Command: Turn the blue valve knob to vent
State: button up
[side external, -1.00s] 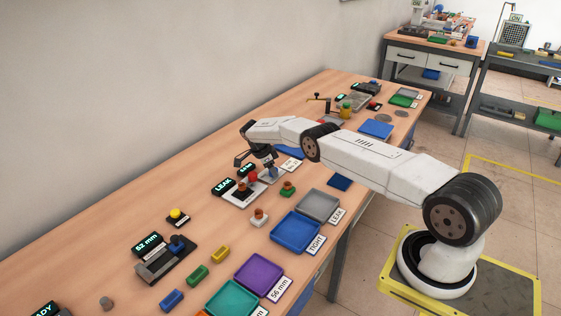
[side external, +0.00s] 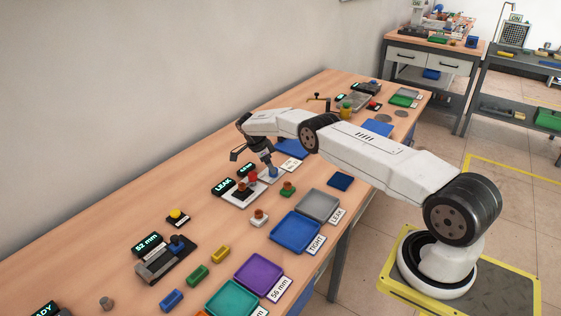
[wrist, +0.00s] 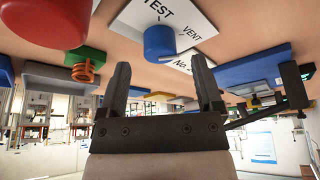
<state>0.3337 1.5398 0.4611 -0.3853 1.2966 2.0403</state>
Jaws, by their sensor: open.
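The blue valve knob (side external: 273,174) stands on a white plate beside the red knob, on the wooden bench. In the wrist view the blue knob (wrist: 159,43) is in front of my gripper (wrist: 162,72), with the printed words TEST and VENT (wrist: 191,28) on the plate around it. My gripper (side external: 268,161) is open, its two dark fingers apart, and tilted down just above the blue knob. Nothing is between the fingers, and the knob lies beyond their tips. I cannot tell clearly which word the knob points to.
The red knob (side external: 253,177) and a LEAK display (side external: 223,187) are close on the left. An orange-and-green part (side external: 287,188) stands in front. Blue trays (side external: 295,232) and a grey tray (side external: 318,206) line the front edge. Bare bench lies behind toward the wall.

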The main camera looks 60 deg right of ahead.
aim_at(269, 175)
jog(key=shift+v, duration=2.5)
jog(key=n, duration=0.1)
jog(key=n+t, duration=0.1)
jog(key=n, duration=0.1)
jog(key=d+n, duration=0.1)
jog(key=shift+f+n+t, duration=0.3)
jog(key=shift+f, duration=0.05)
jog(key=n, duration=0.1)
jog(key=n+t, duration=0.1)
jog(key=n, duration=0.2)
jog(key=shift+s+d+f, duration=0.1)
jog(key=shift+s+d, duration=0.15)
jog(key=shift+s, duration=0.15)
jog(key=n+t, duration=0.1)
jog(key=n, duration=0.1)
jog(key=s+n+t, duration=0.1)
jog(key=n, duration=0.1)
jog(key=shift+s+y, duration=0.25)
jog(key=shift+y, duration=0.05)
jog(key=n, duration=0.1)
jog(key=s+n+t, duration=0.1)
jog(key=n, duration=0.1)
jog(key=s+a+n, duration=0.1)
jog(key=n, duration=0.1)
jog(key=shift+s+r+t, duration=0.25)
jog(key=shift+r+t, duration=0.15)
jog(key=shift+d+f, duration=0.1)
jog(key=shift+f, duration=0.05)
jog(key=shift+x, duration=3.75)
